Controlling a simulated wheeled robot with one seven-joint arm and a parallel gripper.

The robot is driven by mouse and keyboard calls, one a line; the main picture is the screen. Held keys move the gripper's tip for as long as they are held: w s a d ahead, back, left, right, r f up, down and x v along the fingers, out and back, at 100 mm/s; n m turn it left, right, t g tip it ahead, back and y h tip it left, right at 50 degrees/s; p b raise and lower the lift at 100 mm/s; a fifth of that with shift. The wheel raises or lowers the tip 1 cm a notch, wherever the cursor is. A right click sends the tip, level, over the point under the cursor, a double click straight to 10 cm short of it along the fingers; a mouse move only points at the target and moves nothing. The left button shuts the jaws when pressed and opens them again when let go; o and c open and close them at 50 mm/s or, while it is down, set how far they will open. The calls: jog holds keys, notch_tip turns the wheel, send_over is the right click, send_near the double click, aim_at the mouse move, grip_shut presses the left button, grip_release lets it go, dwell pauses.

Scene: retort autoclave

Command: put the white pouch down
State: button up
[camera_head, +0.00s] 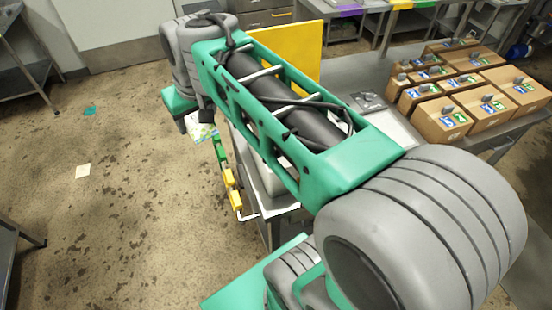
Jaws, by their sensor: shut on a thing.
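My arm reaches from the lower right to the upper left and covers much of the view. At its far end my gripper (196,118) shows only in part, small and dark, with its fingertips mostly hidden. A white pouch (203,132) with coloured print shows just below it, partly covered by the arm. My gripper is shut on the white pouch. The pouch appears over the left edge of the work area, above the floor; its exact height I cannot tell.
A grey metal table (375,68) runs to the right, with several brown cardboard boxes (442,120) on it. A yellow panel (290,52) stands behind my arm. Yellow and green blocks (229,177) line an edge below the pouch. The stained floor (110,200) at left is mostly clear.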

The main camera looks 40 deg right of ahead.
jog(key=w+d+f+n+y+b, duration=0.1)
jog(key=w+d+f+n+b, duration=0.25)
jog(key=d+f, duration=0.95)
jog(key=s+d+f+n+b, duration=0.1)
jog(key=s+d+f, duration=0.15)
jog(key=d, duration=0.35)
jog(key=s+d+f+y+b, duration=0.1)
jog(key=d+f, duration=0.3)
jog(key=d, duration=0.2)
jog(key=s+d+f+n+b, duration=0.1)
jog(key=d+f, duration=0.2)
jog(key=d, duration=0.2)
jog(key=shift+g, duration=0.4)
notch_tip(320, 180, down, 9)
jog(key=shift+d+f+p, duration=0.15)
jog(key=shift+p, duration=1.05)
jog(key=shift+f+b, duration=0.35)
jog(key=o, duration=1.6)
jog(key=shift+r, duration=0.1)
